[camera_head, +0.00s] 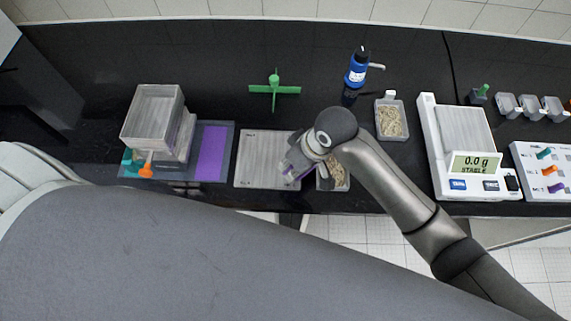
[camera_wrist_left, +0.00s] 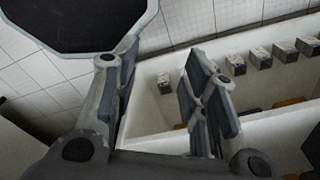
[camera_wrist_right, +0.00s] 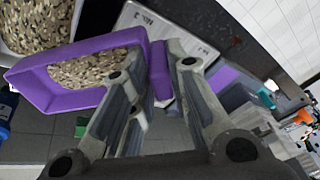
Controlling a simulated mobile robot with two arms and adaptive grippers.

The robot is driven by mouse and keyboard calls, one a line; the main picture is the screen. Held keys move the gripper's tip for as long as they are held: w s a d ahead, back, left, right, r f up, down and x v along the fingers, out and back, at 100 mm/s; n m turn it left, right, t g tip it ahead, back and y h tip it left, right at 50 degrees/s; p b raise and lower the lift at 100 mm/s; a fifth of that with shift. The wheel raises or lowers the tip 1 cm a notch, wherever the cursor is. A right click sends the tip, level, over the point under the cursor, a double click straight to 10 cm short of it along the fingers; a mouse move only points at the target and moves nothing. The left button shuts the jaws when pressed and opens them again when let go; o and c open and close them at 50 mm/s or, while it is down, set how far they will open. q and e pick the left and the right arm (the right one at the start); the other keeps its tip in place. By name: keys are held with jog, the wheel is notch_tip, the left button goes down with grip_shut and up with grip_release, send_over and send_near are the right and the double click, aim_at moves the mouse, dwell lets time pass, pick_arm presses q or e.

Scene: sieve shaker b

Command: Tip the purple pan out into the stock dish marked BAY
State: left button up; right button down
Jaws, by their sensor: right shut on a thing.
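My right gripper (camera_wrist_right: 157,62) is shut on the end of the purple pan (camera_wrist_right: 42,96). The pan holds pale, mottled grains, clear in the right wrist view; in the head view my right gripper (camera_head: 297,166) mostly hides it. A clear dish of grains (camera_head: 346,184) stands by the counter's front edge, partly behind my right wrist. Another clear dish of grains (camera_head: 403,134) stands farther back, right. I cannot read BAY on either. A grain-filled dish (camera_wrist_right: 76,12) shows just beyond the pan in the right wrist view. My left gripper (camera_wrist_left: 160,75) is open and empty.
A pale flat tray (camera_head: 250,174) lies left of my right gripper. Farther left are stacked clear boxes (camera_head: 150,112) and a purple mat (camera_head: 211,153). A green cross-shaped piece (camera_head: 274,90), a blue bottle (camera_head: 356,70) and a scale (camera_head: 440,140) reading 0.0 g stand around.

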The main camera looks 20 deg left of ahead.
jog(key=d+y, duration=0.2)
jog(key=w+d+r, duration=0.1)
jog(key=shift+g+y, duration=0.4)
jog(key=shift+d+r+y, duration=0.25)
jog(key=shift+y, duration=0.15)
pick_arm(q)
notch_tip(320, 180, down, 26)
jog(key=w+d+b, duration=0.1)
jog(key=b, duration=2.5)
jog(key=shift+w, duration=0.15)
pick_arm(e)
jog(key=w+d+r+m+g+y, duration=0.1)
jog(key=w+d+r+g+y, duration=0.1)
jog(key=d+y, duration=0.9)
jog(key=shift+w+d+g+y, duration=0.15)
jog(key=shift+w+g+y, duration=0.65)
jog(key=shift+y, duration=0.8)
jog(key=shift+r, duration=0.15)
